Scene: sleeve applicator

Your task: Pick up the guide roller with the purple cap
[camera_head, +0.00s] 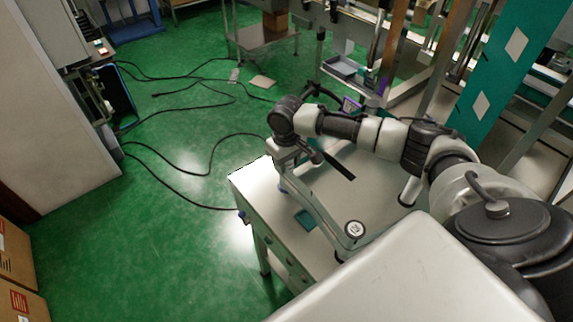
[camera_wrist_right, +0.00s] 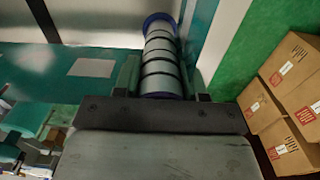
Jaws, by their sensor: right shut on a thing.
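In the right wrist view a grey guide roller (camera_wrist_right: 161,58) with dark rings and a blue-purple cap (camera_wrist_right: 160,20) at its far end stands between the two fingers. My right gripper (camera_wrist_right: 161,82) is shut on it, with one finger on each side. The roller's near end is partly hidden behind the gripper body. In the head view my right arm reaches in from the right, and my right gripper (camera_head: 312,158) is above the light worktable (camera_head: 252,183). I cannot make out the roller clearly there. My left gripper is not in view.
A small teal tray (camera_head: 305,221) and a pale bar with a round end (camera_head: 354,229) are at the table's front. Machine frames stand behind. Black cables (camera_head: 205,172) lie on the green floor. Cardboard boxes (camera_wrist_right: 285,80) show at the wrist view's right.

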